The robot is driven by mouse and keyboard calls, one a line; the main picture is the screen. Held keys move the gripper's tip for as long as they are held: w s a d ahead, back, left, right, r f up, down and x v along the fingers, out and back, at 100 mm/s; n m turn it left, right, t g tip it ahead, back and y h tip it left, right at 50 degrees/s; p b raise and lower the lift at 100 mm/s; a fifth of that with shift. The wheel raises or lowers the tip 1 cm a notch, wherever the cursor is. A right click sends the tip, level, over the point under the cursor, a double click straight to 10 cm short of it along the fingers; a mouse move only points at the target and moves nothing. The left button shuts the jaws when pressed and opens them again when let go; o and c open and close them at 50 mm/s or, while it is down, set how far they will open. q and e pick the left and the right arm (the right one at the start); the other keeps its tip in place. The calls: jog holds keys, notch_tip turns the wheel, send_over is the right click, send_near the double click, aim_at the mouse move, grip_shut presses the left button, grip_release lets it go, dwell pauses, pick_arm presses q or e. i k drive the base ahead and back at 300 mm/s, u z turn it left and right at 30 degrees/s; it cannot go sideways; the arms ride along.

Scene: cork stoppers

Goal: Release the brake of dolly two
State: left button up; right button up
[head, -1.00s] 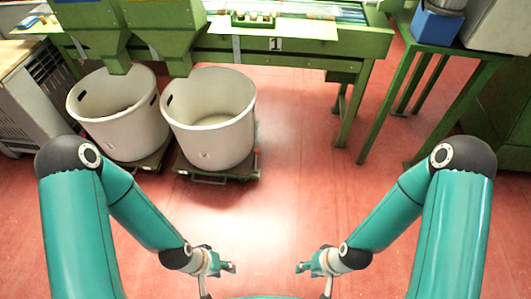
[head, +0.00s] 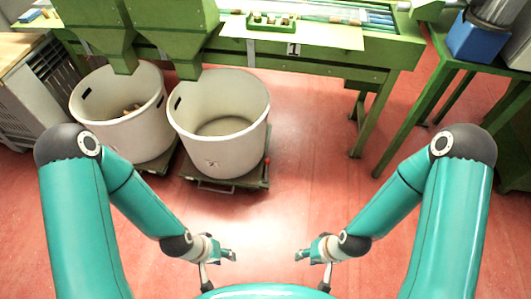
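Two grey-white tubs stand on low green dollies under the green hoppers. The right dolly (head: 224,187) carries the right tub (head: 220,138). It has a metal bar at its front and a small red part (head: 267,160) at its right side. The left dolly (head: 161,167) is mostly hidden under the left tub (head: 122,130). A small label on the right tub is too small to read. My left gripper (head: 226,256) and my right gripper (head: 304,256) hang low in front of me, apart from the dollies and apparently empty. Their finger openings are unclear.
A green bench (head: 330,68) with a plate marked 1 runs across the back. Some brownish pieces lie in the left tub. A green stand (head: 432,75) with a blue box (head: 476,38) is at right. The red floor (head: 315,190) before the bench is open.

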aim_at(267, 160)
jog(key=i, duration=0.45)
jog(key=u, duration=0.05)
jog(key=k, duration=0.55)
jog(key=z, duration=0.8)
jog(key=i, duration=1)
jog(key=z, duration=0.05)
